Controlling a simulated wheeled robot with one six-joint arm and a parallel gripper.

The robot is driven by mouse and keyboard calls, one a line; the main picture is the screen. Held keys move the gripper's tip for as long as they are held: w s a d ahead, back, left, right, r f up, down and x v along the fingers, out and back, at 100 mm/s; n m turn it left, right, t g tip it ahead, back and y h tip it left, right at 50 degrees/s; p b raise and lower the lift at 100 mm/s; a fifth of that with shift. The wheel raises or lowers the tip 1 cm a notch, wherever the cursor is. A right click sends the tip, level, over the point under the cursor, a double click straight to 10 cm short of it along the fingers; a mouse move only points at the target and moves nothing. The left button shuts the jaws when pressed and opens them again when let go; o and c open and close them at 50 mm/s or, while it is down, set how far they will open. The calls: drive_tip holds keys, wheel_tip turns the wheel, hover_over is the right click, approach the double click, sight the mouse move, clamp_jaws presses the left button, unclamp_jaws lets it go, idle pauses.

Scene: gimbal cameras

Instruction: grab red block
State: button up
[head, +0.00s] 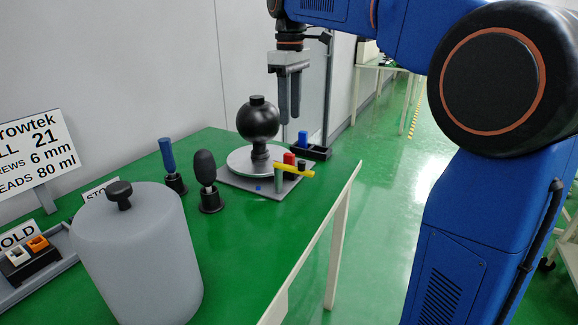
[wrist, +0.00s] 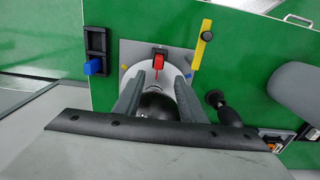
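The red block (head: 289,158) stands near the rim of the pale round plate (head: 240,163), just right of the black ball (head: 258,121). The red block lies beyond the fingertips there, and the black ball shows between the fingers.
A yellow bar (head: 295,170) on a post is close to the red block. A black holder (wrist: 96,40) with a blue block (wrist: 92,67) is nearby. Black-based tools (head: 206,170) and a large grey cylinder (head: 137,255) stand on the green table (head: 243,235).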

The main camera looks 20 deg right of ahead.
sight(290, 154)
wheel_tip(290, 154, down, 13)
drive_tip(key=shift+w+d+r, duration=0.1)
drive_tip(key=shift+r, duration=0.05)
idle(0.5)
drive_tip(key=shift+c, duration=0.7)
clamp_jaws()
